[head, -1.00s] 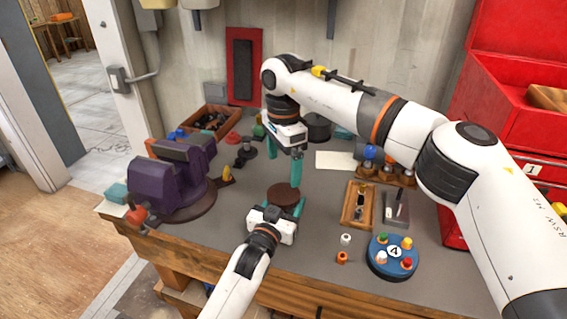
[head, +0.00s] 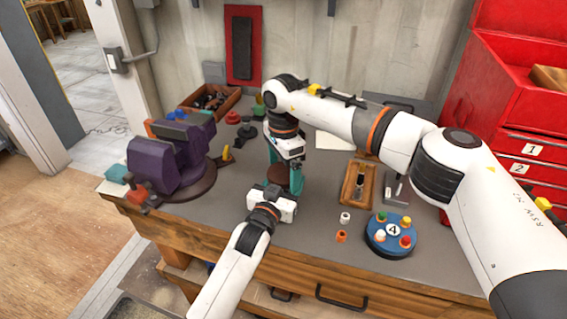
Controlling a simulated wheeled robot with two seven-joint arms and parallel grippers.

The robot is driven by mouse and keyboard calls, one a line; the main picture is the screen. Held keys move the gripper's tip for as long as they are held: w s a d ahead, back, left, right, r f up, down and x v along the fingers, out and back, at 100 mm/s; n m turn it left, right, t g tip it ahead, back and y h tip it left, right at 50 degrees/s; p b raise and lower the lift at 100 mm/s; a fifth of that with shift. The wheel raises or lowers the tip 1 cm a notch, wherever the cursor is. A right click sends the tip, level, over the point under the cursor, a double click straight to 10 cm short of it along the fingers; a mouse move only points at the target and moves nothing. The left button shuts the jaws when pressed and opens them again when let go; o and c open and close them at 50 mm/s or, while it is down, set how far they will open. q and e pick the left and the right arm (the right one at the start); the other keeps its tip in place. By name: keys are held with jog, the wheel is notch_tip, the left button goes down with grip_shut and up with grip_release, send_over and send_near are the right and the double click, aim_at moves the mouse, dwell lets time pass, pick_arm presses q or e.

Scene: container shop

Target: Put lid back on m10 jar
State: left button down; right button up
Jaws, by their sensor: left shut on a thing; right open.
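A brown round piece (head: 285,181) sits between the fingers of my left gripper (head: 283,190), which is shut on it low over the bench. I cannot tell whether it is the jar or its lid, and no m10 label is readable. My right gripper (head: 285,168) is open, pointing down, with its teal fingers close around the brown piece from above. Its wrist hides part of the piece, so I cannot tell whether the fingers touch it.
A purple vise (head: 170,160) stands at left. A wooden tray (head: 358,187), small white and orange pieces (head: 343,225), and a blue round holder (head: 390,247) with several colored knobs lie to the right. A box of dark parts (head: 209,100) is behind. Red drawers (head: 508,150) bound the right side.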

jog(key=c, duration=1.1)
jog(key=shift+o, duration=0.2)
jog(key=m, duration=0.3)
jog(key=o, duration=1.1)
